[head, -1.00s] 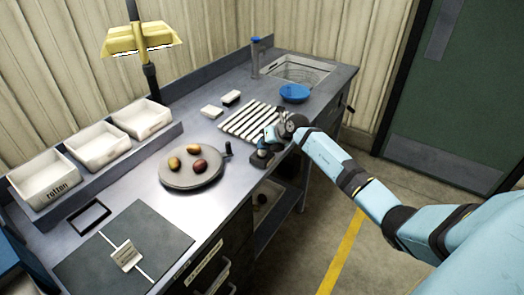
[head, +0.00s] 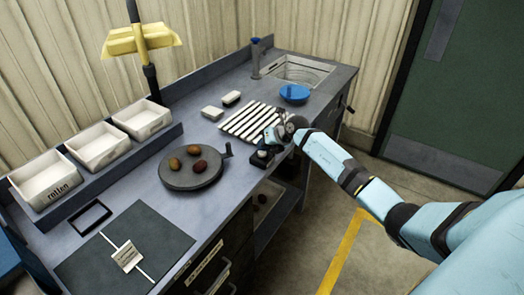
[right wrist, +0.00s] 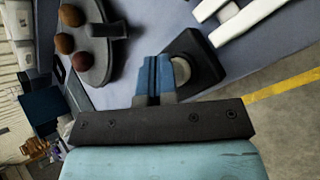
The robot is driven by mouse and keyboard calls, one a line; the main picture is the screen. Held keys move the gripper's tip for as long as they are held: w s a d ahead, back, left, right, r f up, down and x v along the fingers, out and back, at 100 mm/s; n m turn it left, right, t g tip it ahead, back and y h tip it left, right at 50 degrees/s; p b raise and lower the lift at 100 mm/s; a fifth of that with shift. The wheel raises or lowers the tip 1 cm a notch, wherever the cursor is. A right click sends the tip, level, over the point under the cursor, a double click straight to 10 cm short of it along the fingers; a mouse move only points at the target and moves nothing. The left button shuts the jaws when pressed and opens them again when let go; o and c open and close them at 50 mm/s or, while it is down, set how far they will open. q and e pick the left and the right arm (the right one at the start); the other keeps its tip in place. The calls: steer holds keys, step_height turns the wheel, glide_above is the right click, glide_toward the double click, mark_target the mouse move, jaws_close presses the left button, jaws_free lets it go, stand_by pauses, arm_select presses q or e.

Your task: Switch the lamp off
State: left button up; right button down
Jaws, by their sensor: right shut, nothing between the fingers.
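The yellow lamp (head: 140,40) hangs on a dark post at the back left of the bench in the head view. Its underside shows no bright strip. A black switch box (head: 261,159) with a pale round button sits at the bench's front edge. My right gripper (head: 269,143) is shut and empty, right at the box. In the right wrist view, my blue fingertips (right wrist: 156,62) are together beside the pale button (right wrist: 181,70) on the dark box (right wrist: 205,62). I cannot tell whether they touch it. My left gripper is out of view.
A round turntable (head: 190,176) with a crank holds three potatoes. A slatted white rack (head: 250,120) lies behind the switch box. White bins (head: 97,147) line the back left, and a blue bowl (head: 294,93) stands near the sink (head: 300,70).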

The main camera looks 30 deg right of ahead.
step_height(320, 180, up, 6)
steer(key=p, duration=0.5)
steer(key=shift+r, duration=0.1)
stand_by(0.4)
steer(key=s+a+f+m+t+y, duration=0.2)
steer(key=s+a+m+y, duration=0.1)
steer(key=s+a, duration=0.4)
steer(key=s+a+f+m+t+y, duration=0.25)
steer(key=s+a+m, duration=0.2)
steer(key=a, duration=0.55)
steer(key=s+a+f+m+h, duration=0.2)
steer(key=s+f+m, duration=0.1)
steer(key=s+m, duration=0.4)
steer(key=s+a+f+m+g+h, duration=0.1)
steer(key=s+a+f+m+h, duration=0.1)
steer(key=s+m, duration=0.5)
steer(key=s+a+f+m+h, duration=0.2)
steer(key=s+m, duration=0.6)
steer(key=s, duration=0.4)
step_height(320, 180, down, 3)
steer(key=shift+s+a+r+g+h, duration=0.1)
steer(key=shift+s+a+g+h, duration=0.25)
steer(key=shift+a, duration=0.15)
